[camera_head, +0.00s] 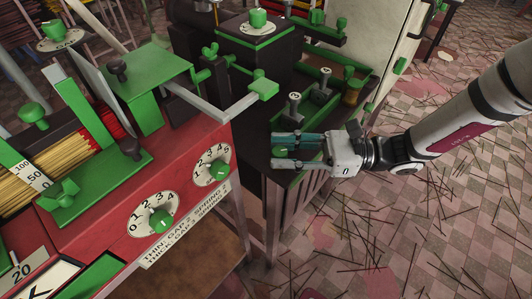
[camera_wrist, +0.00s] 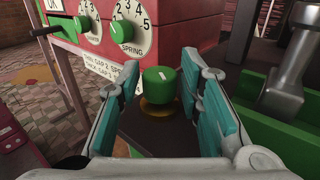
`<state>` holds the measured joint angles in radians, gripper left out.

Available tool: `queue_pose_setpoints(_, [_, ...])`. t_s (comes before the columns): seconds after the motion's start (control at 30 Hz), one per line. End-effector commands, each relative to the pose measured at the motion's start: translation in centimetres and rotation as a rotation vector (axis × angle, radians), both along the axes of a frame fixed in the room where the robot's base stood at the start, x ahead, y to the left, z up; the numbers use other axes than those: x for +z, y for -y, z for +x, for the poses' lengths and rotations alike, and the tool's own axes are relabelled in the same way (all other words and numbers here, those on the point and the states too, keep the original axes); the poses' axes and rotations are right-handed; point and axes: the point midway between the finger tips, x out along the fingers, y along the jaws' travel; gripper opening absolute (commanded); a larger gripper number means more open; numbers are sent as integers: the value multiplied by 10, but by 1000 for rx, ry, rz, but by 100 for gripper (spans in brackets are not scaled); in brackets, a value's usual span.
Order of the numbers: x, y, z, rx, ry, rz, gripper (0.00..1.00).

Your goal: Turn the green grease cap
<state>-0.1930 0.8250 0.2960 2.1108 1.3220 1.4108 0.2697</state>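The green grease cap (camera_wrist: 160,88) is a short round knob with a white mark on top, above a brass-coloured base (camera_wrist: 159,107) on a dark surface. It shows between the two teal-padded fingers of my gripper (camera_wrist: 158,76) in the wrist view. Narrow gaps show between the cap and both fingers, so my gripper looks open around it, not clamped. The fingers hide most of the cap there.
The red machine (camera_head: 120,215) with numbered dials (camera_head: 154,214) stands to the left. Green trays (camera_head: 330,110) holding grey plungers lie just behind my gripper. In the wrist view a grey plunger (camera_wrist: 291,58) rises close on the right. The floor at right has scattered sticks.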

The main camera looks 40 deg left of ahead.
Motion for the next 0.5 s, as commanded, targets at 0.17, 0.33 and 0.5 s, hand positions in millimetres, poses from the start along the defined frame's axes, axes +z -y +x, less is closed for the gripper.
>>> queue_pose_setpoints(0.17, [0, -4, -2, -2, 0, 0, 33])
queue_pose_setpoints(0.33, [0, -4, -2, -3, 0, 0, 33])
queue_pose_setpoints(0.5, [0, -4, -2, -3, 0, 0, 20])
